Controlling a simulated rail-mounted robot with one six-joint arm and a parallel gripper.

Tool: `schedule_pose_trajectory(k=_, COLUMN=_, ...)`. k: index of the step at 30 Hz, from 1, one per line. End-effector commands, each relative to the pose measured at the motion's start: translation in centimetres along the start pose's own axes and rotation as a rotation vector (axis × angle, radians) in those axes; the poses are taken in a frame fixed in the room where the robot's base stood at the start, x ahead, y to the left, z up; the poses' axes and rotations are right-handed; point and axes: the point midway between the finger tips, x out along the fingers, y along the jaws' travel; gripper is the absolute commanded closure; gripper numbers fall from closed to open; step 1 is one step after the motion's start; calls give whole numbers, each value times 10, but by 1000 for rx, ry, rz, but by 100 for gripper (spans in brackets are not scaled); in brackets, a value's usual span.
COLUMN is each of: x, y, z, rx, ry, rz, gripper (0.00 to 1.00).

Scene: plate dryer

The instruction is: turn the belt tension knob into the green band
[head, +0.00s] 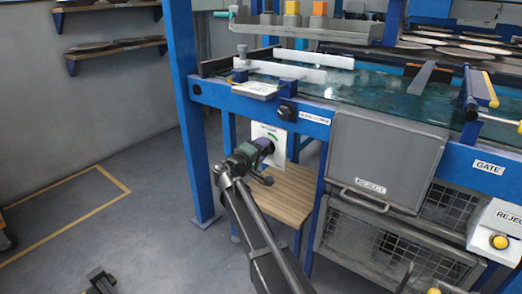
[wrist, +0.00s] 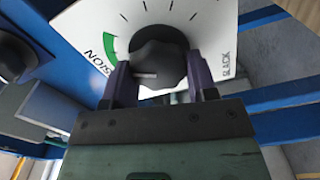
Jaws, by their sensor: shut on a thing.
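The belt tension knob (wrist: 158,50) is dark, with a scalloped rim, and sits on a white dial plate (wrist: 215,20). The plate also shows in the head view (head: 283,131). The dial has tick marks, the word SLACK at the right and lettering ending in "SION" at the left. The green band (wrist: 109,47) is at the left of the knob. A short pale mark on the knob's lower left face points left, below the green band in the picture. My gripper (wrist: 159,64) is shut on the knob, one purple finger on each side. In the head view my gripper (head: 264,148) hides the knob.
Another dark knob (head: 288,113) is on the blue frame above the plate. A wooden shelf (head: 283,196) lies below. A grey reject door (head: 385,155) with a handle stands to the right. The floor at left is mostly open.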

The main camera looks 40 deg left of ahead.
Motion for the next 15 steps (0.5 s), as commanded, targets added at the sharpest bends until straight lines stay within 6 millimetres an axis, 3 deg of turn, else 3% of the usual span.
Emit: schedule_pose_trajectory(k=15, x=-1, y=0, z=1, rx=-35, ry=-1, rz=-1, gripper=71)
